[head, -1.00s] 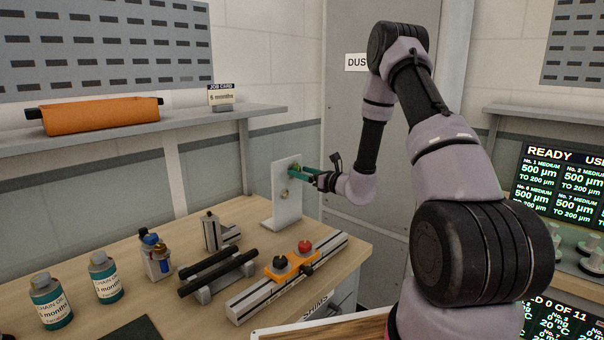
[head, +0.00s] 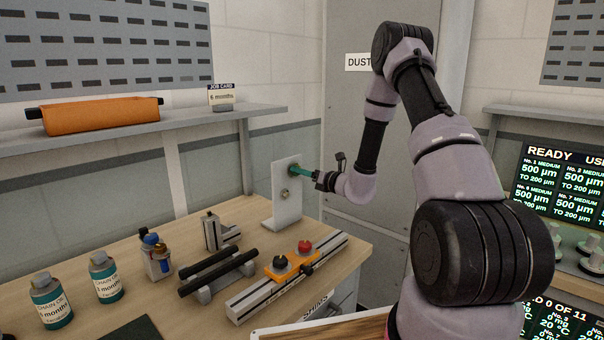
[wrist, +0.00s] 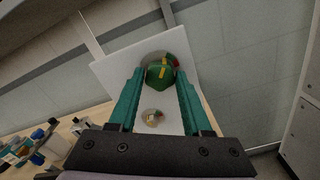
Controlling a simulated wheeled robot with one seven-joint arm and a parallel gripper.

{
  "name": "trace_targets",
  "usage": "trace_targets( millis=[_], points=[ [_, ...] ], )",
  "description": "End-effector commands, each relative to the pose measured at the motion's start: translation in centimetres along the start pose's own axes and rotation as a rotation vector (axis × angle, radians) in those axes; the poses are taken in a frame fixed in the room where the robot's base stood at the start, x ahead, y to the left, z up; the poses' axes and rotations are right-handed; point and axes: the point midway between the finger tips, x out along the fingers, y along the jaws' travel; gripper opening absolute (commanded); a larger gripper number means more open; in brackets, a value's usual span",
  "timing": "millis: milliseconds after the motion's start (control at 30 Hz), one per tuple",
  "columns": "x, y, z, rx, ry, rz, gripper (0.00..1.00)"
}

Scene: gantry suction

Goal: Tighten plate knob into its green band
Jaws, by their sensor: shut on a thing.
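The upright grey-white plate (head: 283,215) stands at the bench's back right corner. The plate knob (wrist: 160,75) is green with a yellow line on it. It sits on a round dial high on the plate, with a red patch showing at the dial's right edge. Most of the dial's band is hidden behind the knob, so I cannot read where the pointer stands on it. My gripper (wrist: 160,72) has its teal fingers on both sides of the knob and is shut on it. In the head view my gripper (head: 300,172) reaches the plate from the right and covers the knob.
A small brass fitting (wrist: 152,117) sits below the knob on the plate. A shelf (head: 150,128) runs along the wall.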

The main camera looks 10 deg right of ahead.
Motion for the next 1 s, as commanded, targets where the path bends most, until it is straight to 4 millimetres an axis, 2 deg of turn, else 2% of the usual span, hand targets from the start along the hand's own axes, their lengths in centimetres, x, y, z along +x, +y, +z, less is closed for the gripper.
trace_targets(
  millis=[133,433,467,500,533,833,1000],
  points=[
    [-0.1,-0.1,0.0,0.074,0.0,-0.002,0.0],
    [-0.1,-0.1,0.0,0.083,0.0,-0.002,0.0],
    [-0.1,-0.1,0.0,0.082,0.0,-0.002,0.6],
    [-0.1,-0.1,0.0,0.082,0.0,-0.002,0.76],
    [-0.1,-0.1,0.0,0.082,0.0,-0.002,0.79],
    [-0.1,-0.1,0.0,0.081,0.0,-0.001,0.79],
    [-1.7,-0.1,0.0,0.081,0.001,-0.003,0.79]
  ],
)
